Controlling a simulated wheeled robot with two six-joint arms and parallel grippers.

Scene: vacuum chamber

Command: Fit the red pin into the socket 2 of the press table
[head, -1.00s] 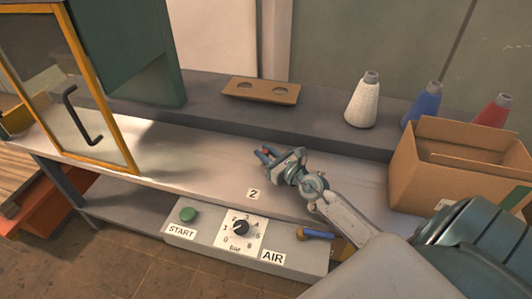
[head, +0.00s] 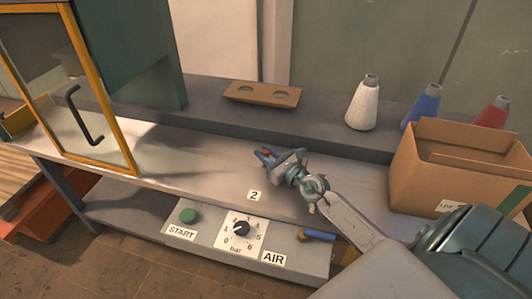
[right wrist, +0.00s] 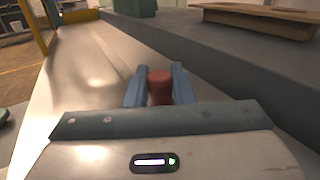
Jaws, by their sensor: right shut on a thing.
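The red pin (right wrist: 160,86) is between the two blue fingers of my right gripper (right wrist: 159,84) in the right wrist view. In the head view my right gripper (head: 267,157) is shut on it above the light press table (head: 205,165), and only a bit of red shows. A label "2" (head: 255,196) is on the table's front edge, just below and left of the gripper. The socket 2 itself cannot be made out; the gripper may cover it. Whether the pin touches the table cannot be told. My left gripper is not in view.
A wooden block with two holes (head: 261,94) lies on the rear ledge. White (head: 362,104), blue (head: 422,105) and red (head: 494,113) cones and a cardboard box (head: 450,175) are at right. A yellow-framed guard door (head: 133,172) stands at left. START button (head: 188,216) and AIR lever (head: 318,234) are below.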

